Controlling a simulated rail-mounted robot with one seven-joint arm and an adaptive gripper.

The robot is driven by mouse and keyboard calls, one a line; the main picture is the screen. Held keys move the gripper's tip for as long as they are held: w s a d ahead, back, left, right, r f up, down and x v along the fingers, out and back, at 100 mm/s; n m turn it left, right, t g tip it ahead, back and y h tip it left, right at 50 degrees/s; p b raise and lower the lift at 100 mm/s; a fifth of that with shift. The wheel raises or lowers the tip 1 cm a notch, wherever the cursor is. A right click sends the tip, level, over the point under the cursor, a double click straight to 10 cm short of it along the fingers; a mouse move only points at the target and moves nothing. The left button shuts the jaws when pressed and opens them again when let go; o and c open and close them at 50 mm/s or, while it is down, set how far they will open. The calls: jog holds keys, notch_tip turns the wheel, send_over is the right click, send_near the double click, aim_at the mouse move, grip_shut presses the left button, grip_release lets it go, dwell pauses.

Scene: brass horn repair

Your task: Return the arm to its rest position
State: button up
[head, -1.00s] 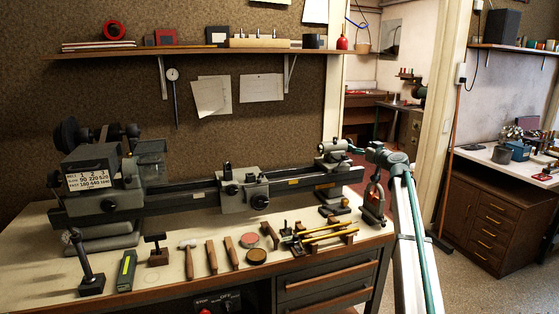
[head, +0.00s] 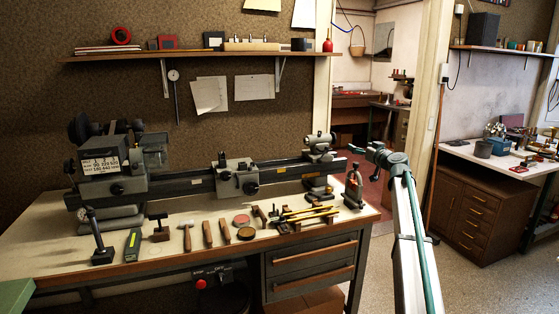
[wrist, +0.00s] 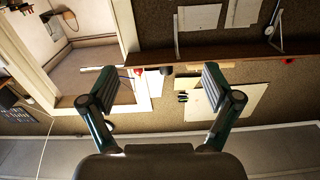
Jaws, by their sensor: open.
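My arm (head: 412,240) rises from the bottom right of the head view. My gripper (head: 358,151) is at its upper end, pointing left past the right end of the workbench (head: 60,255). In the wrist view its two green-and-grey fingers (wrist: 158,84) are spread wide with nothing between them. Behind them the wrist view shows the wall, a shelf and pinned papers, upside down. In the head view the fingertips are small, and I see no contact with anything.
A grey lathe (head: 190,182) stands along the bench, with hammers and other hand tools in front. A small upright tool (head: 353,188) stands at the bench's right end, below my gripper. A wall shelf (head: 215,53) hangs above. Floor right of my arm is open before a wooden cabinet (head: 470,208).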

jog(key=s+a+f+m+g, duration=0.1)
jog(key=s+a+f+g, duration=0.3)
jog(key=f, duration=0.7)
jog(key=s+f+m+g, duration=0.1)
jog(key=s+f, duration=0.4)
jog(key=f, duration=0.5)
jog(key=s+a+f+m+g, duration=0.1)
jog(key=s+a+f+g, duration=0.3)
jog(key=f, duration=0.7)
jog(key=s+a+f+m+g+h, duration=0.1)
jog(key=s+a+f+g+h, duration=0.2)
jog(key=s+f, duration=1.75)
jog(key=s+a+f+m+g, duration=0.1)
jog(key=s+f+g, duration=0.2)
jog(key=s+f, duration=0.65)
jog(key=s+a+f+g, duration=0.25)
jog(key=s+f, duration=0.45)
jog(key=s, duration=0.6)
jog(key=s+f+n+g+h, duration=0.1)
jog(key=s+f+g, duration=0.2)
jog(key=s, duration=1.2)
jog(key=s+a+f+g+h, duration=0.1)
jog(key=s+f+g, duration=0.2)
jog(key=s, duration=1.2)
jog(key=shift+a+f+n+h, duration=0.15)
jog(key=shift+f+n+h, duration=0.25)
jog(key=shift+s, duration=0.1)
